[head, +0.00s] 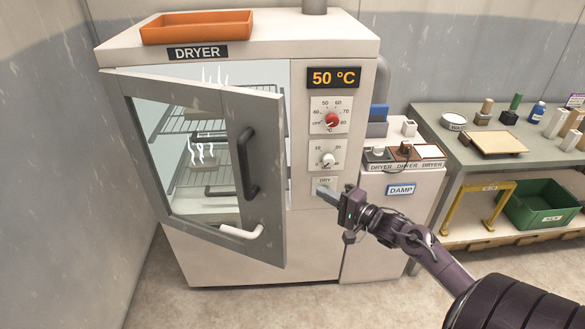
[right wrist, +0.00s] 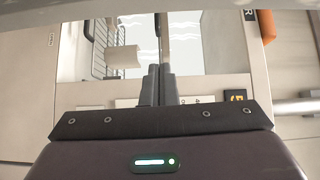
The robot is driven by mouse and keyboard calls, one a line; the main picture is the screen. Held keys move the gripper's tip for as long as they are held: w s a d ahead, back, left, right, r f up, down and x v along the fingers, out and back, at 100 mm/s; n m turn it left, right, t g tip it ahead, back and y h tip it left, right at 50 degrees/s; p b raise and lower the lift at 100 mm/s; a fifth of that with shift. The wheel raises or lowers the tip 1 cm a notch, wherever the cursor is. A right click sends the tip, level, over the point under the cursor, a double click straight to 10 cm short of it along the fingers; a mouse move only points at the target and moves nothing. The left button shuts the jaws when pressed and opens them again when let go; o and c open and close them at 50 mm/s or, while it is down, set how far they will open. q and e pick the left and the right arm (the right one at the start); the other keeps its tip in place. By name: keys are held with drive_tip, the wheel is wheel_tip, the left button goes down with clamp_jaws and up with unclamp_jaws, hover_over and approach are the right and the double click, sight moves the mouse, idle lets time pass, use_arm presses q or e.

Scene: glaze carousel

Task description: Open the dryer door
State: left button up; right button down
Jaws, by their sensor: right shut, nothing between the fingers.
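The white dryer (head: 310,250) stands in the middle of the head view under its black DRYER sign (head: 197,52). Its grey-framed glass door (head: 262,190) is partly open, swung out from hinges at the left. The door has a dark upright handle (head: 246,163) and a pale lever (head: 241,231) near its bottom. Wire racks (head: 188,132) show inside. My right gripper (head: 325,193) is shut and empty, in front of the panel right of the opening, apart from the handle. In the right wrist view its closed fingers (right wrist: 158,85) point toward the dryer opening. My left gripper is out of view.
The control panel has a 50 °C display (head: 333,78), a red knob (head: 331,120) and a lower dial (head: 327,160). An orange tray (head: 197,27) lies on top. A cabinet marked DAMP (head: 400,190) and a workbench (head: 450,150) stand to the right.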

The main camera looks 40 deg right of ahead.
drive_tip(key=p+x, duration=0.2)
drive_tip(key=x, duration=0.8)
drive_tip(key=s+a+p, duration=0.2)
drive_tip(key=a, duration=0.1)
drive_tip(key=shift+a+r, duration=0.15)
drive_tip(key=shift+r, duration=0.2)
